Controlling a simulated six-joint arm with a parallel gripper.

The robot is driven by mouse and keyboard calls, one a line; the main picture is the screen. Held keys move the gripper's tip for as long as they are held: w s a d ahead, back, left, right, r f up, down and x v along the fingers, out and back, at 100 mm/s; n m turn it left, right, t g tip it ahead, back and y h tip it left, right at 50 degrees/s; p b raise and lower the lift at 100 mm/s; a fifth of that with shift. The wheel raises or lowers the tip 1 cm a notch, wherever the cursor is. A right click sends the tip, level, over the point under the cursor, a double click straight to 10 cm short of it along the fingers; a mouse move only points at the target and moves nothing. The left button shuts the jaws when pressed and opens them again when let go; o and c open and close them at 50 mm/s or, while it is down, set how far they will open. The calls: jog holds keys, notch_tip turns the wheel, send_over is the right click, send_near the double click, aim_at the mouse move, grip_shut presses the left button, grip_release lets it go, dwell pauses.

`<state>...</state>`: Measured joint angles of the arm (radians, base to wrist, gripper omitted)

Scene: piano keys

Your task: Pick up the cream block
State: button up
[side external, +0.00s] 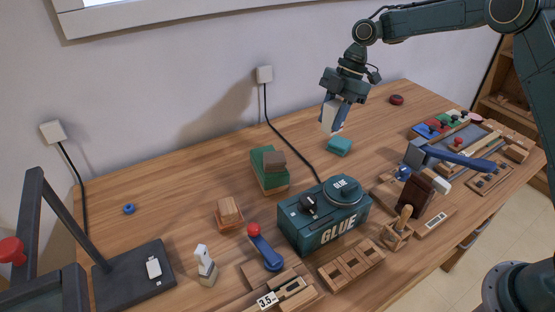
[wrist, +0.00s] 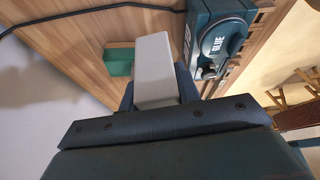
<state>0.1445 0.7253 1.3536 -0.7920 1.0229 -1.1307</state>
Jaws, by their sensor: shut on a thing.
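The cream block (side external: 331,117) is held up in the air between the fingers of my gripper (side external: 338,108) in the side external view. In the wrist view the cream block (wrist: 154,68) looks pale grey-white and sticks out past my gripper (wrist: 157,90), which is shut on it. A teal-green block (side external: 339,146) lies on the wooden table below the held block.
A glue box (side external: 325,216) stands at the middle front. A green box with a brown block (side external: 273,166) stands left of it. A black cable (side external: 291,149) runs across the table. Tools and wooden parts crowd the right side. The table's back left is mostly clear.

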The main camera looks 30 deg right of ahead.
aim_at(334, 104)
jog(key=shift+r, duration=1.8)
